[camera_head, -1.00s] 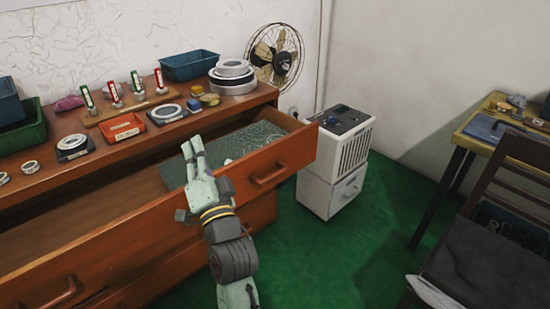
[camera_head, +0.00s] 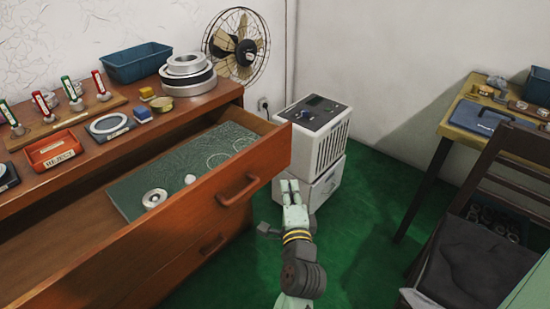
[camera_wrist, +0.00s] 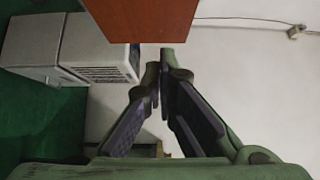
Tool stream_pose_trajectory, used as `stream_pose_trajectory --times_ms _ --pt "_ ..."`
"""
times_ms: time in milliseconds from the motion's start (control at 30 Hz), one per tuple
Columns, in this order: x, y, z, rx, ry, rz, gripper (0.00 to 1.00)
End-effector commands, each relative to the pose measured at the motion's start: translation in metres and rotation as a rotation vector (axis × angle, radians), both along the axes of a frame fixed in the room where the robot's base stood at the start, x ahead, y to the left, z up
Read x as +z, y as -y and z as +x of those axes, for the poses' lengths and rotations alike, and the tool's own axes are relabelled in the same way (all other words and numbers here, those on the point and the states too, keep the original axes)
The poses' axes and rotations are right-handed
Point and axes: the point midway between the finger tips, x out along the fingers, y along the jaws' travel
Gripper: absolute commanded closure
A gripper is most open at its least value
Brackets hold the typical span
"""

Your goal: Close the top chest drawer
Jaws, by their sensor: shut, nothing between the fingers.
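The top chest drawer (camera_head: 160,219) is pulled out of the wooden chest (camera_head: 202,100). It has a curved wooden handle (camera_head: 237,190) on its front. Inside lies a green mat (camera_head: 135,194) with a metal ring (camera_head: 154,198) and smaller parts on it. My gripper (camera_head: 290,188) is to the right of the drawer front, apart from the handle, with its fingers together and nothing between them. In the wrist view the fingertips (camera_wrist: 166,62) are close together, below a brown wooden panel (camera_wrist: 142,18), likely the drawer's end.
A white cabinet unit (camera_head: 318,150) stands behind my gripper. A fan (camera_head: 237,45), stacked rings (camera_head: 187,75), a blue bin (camera_head: 137,62) and a red tray (camera_head: 53,149) are on the chest top. A dark chair (camera_head: 465,250) and a yellow table (camera_head: 460,122) are at right.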

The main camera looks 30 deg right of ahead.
Motion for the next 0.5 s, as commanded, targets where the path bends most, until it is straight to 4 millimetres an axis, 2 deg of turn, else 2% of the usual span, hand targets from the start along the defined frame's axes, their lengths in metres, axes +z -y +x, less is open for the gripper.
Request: stream_pose_trajectory --times_ms 367,500 --pt "0.004 0.037 0.072 0.002 0.0 -0.004 1.0" --pt "0.004 0.031 0.093 0.003 0.0 -0.003 1.0"
